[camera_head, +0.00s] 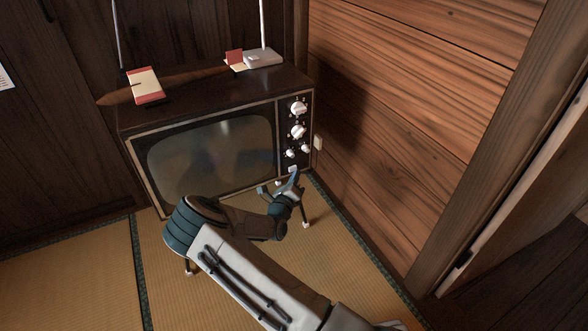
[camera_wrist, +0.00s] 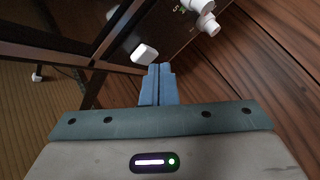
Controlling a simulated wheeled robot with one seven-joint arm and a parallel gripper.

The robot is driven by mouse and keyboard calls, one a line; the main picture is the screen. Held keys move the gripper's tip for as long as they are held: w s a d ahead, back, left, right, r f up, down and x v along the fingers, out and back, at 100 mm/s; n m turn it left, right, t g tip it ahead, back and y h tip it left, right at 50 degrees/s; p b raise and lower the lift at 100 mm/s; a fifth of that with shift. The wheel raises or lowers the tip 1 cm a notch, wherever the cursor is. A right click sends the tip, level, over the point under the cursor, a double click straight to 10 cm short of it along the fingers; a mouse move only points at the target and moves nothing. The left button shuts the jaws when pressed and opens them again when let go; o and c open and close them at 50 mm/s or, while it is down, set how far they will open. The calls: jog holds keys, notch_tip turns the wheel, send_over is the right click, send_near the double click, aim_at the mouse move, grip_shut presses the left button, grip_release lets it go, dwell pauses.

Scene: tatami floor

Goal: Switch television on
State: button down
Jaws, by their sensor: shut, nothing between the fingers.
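The television (camera_head: 203,160) is an old boxy set with a dark wood case on short legs, in the corner of the room. Its screen is dark grey with dull reflections. Its control panel on the right has a large upper dial (camera_head: 298,108), a second dial (camera_head: 298,132), two small knobs (camera_head: 290,153) and a white button (camera_head: 293,169) near the bottom. My gripper (camera_head: 294,176) is shut and empty, at the lower part of this panel. In the wrist view, the blue fingertips (camera_wrist: 159,70) are beside the white button (camera_wrist: 145,54); I cannot tell whether they touch.
A wooden wall (camera_head: 400,110) stands close on the right of the television. A red and cream box (camera_head: 146,86) and a pale device with antenna (camera_head: 262,58) are on its top. Open tatami floor (camera_head: 75,270) lies in front and left.

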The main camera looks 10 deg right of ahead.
jog(key=shift+s+d, duration=0.1)
jog(key=shift+s, duration=0.15)
jog(key=shift+s, duration=0.1)
jog(key=shift+s+d+p, duration=0.3)
jog(key=shift+s+p, duration=0.5)
jog(key=shift+s, duration=0.15)
jog(key=shift+s+d+p, duration=0.3)
jog(key=shift+s+p, duration=0.45)
jog(key=shift+s, duration=0.15)
jog(key=shift+s+d+p, duration=0.3)
jog(key=shift+s+p, duration=0.5)
jog(key=shift+s, duration=0.15)
